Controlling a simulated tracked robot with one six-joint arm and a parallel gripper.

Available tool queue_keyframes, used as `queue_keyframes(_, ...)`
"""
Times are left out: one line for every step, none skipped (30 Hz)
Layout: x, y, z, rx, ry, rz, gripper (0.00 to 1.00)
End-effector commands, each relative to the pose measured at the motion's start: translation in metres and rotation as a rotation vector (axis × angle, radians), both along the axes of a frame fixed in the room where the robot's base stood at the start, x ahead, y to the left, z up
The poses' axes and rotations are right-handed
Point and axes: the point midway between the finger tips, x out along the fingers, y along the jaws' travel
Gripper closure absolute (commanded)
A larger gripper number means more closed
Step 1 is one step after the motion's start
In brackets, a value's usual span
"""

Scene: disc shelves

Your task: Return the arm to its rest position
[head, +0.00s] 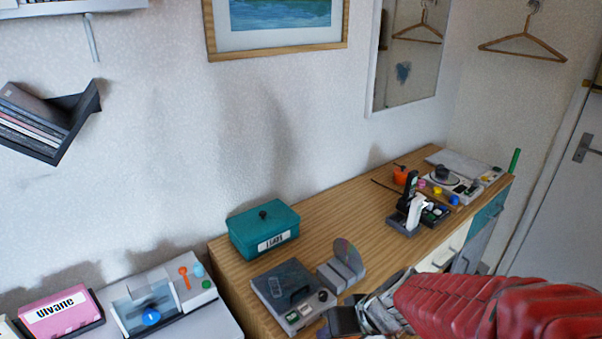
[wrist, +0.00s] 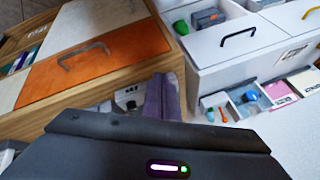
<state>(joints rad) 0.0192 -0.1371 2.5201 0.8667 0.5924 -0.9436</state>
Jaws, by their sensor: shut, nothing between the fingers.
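My red arm (head: 500,305) reaches in from the lower right of the head view. My gripper (head: 346,320), dark with silvery parts behind it, is at the bottom of that view, in front of the wooden sideboard's near edge. It is shut and empty. In the wrist view a dark body with a small lit strip fills the bottom and hides what lies below it.
The wooden sideboard (head: 335,216) bears a teal box (head: 264,230), a grey disc player (head: 292,296) and a stand with a disc (head: 343,266). A tilted disc shelf (head: 50,122) hangs left. The wrist view shows an orange drawer (wrist: 100,66) and a white drawer (wrist: 240,45).

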Motion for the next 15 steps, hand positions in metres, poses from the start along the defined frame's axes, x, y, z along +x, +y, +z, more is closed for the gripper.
queue_keyframes(-0.005,-0.001,0.005,0.000,0.018,-0.013,1.00)
queue_keyframes(-0.009,-0.002,0.007,-0.002,0.034,-0.023,1.00)
queue_keyframes(-0.014,-0.004,0.011,-0.005,0.051,-0.038,1.00)
queue_keyframes(-0.017,-0.005,0.013,-0.009,0.065,-0.049,1.00)
queue_keyframes(-0.021,-0.007,0.016,-0.014,0.076,-0.061,1.00)
queue_keyframes(-0.026,-0.010,0.019,-0.022,0.093,-0.076,1.00)
queue_keyframes(-0.029,-0.013,0.022,-0.030,0.102,-0.088,1.00)
queue_keyframes(-0.033,-0.015,0.025,-0.040,0.113,-0.100,1.00)
queue_keyframes(-0.038,-0.019,0.030,-0.053,0.123,-0.118,1.00)
queue_keyframes(-0.042,-0.023,0.033,-0.065,0.131,-0.132,1.00)
queue_keyframes(-0.045,-0.026,0.037,-0.077,0.138,-0.146,1.00)
queue_keyframes(-0.050,-0.032,0.042,-0.095,0.144,-0.167,1.00)
queue_keyframes(-0.054,-0.036,0.046,-0.111,0.147,-0.182,1.00)
queue_keyframes(-0.057,-0.041,0.050,-0.126,0.146,-0.197,1.00)
queue_keyframes(-0.061,-0.047,0.056,-0.146,0.146,-0.216,1.00)
